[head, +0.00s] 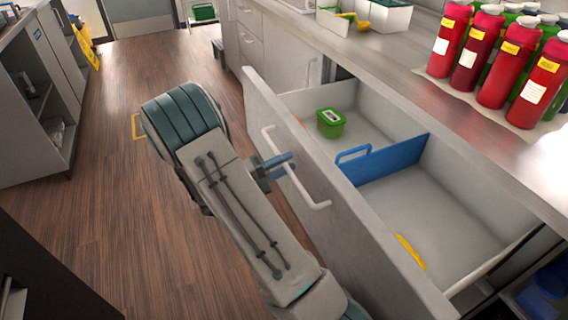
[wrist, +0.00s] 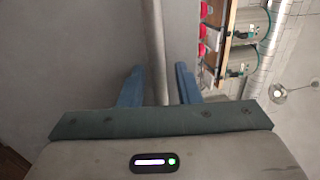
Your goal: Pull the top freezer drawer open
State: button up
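The drawer (head: 340,190) stands well out from under the counter, with its inside in view. Its pale bar handle (head: 305,190) runs along the front face. My gripper (head: 277,166) is at the far half of this handle in the head view. In the wrist view, the handle bar (wrist: 157,55) passes between the two blue fingers of my gripper (wrist: 160,86). The fingers are apart, one on each side of the bar, with a small gap visible. Contact with the bar cannot be made out.
Inside the drawer are a green box (head: 331,123), a blue divider (head: 382,160) and a yellow item (head: 411,251). Red bottles (head: 506,75) stand on the counter (head: 400,62) above. Wooden floor (head: 105,210) is clear to the left, up to a shelf unit (head: 30,125).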

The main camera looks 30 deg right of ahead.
jog(key=shift+a, duration=0.1)
jog(key=a+f, duration=0.2)
jog(key=a, duration=1.1)
jog(key=shift+w+a+f, duration=0.2)
jog(key=shift+w+f, duration=0.1)
jog(key=shift+f, duration=0.1)
jog(key=s+d+r+m+g+y+p, duration=0.45)
jog(key=s+r+m+y, duration=0.6)
jog(key=m, duration=0.55)
jog(key=s+a+r+m+t+y+p, duration=0.2)
jog(key=s+r+m+t+y, duration=0.1)
jog(key=m, duration=0.6)
jog(key=s+a+r+m+t+y+p, duration=0.2)
jog(key=s+r+m+t+y+p, duration=0.1)
jog(key=m, duration=0.7)
notch_tip(320, 180, up, 4)
jog(key=s+t+y, duration=0.1)
jog(key=t+y, duration=0.1)
jog(key=y, duration=0.1)
jog(key=shift+s+r+m+y, duration=0.25)
jog(key=shift+s+m+y, duration=0.05)
jog(key=shift+y, duration=0.05)
jog(key=shift+d, duration=0.15)
